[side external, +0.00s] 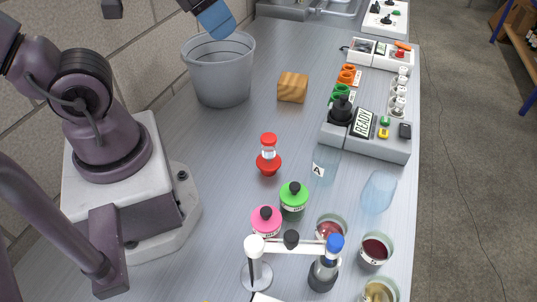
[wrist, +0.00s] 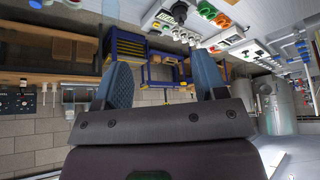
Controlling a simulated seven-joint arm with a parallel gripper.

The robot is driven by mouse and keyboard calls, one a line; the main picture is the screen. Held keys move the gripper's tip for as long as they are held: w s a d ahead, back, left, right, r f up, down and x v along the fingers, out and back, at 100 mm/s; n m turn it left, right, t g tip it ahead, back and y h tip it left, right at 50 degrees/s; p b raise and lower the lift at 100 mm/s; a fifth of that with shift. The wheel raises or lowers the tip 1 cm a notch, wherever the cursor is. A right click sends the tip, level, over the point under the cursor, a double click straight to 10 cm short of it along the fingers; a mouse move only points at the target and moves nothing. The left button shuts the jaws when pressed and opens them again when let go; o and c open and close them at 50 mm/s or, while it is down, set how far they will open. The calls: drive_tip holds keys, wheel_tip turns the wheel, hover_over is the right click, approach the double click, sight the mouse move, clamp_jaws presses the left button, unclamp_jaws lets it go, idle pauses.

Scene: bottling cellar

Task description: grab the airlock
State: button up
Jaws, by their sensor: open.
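The airlock (side external: 268,155) appears to be the small upright piece with a red cap, a clear middle and a red base. It stands on the grey bench, left of a clear glass marked A, in the side external view. My gripper (side external: 215,20) is at the top edge of that view, with a blue finger above the grey bucket, high and well away from the airlock. In the wrist view my gripper (wrist: 163,80) has its two blue fingers wide apart with nothing between them. I cannot make out the airlock in the wrist view.
A grey bucket (side external: 222,75) and a wooden block (side external: 292,87) stand behind the airlock. Green (side external: 293,200) and pink (side external: 266,221) capped jars stand in front. A control box (side external: 368,135) and glasses (side external: 378,191) are to the right. A white stand (side external: 257,268) is near the front.

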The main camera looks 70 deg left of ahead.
drive_tip(key=d+f+m+g, duration=0.3)
drive_tip(key=d+f, duration=0.2)
drive_tip(key=f, duration=0.1)
drive_tip(key=m+t+y, duration=0.5)
drive_tip(key=m+y, duration=0.6)
drive_tip(key=m, duration=1.1)
approach(267, 153)
drive_tip(key=x, duration=1.2)
drive_tip(key=shift+c, duration=0.4)
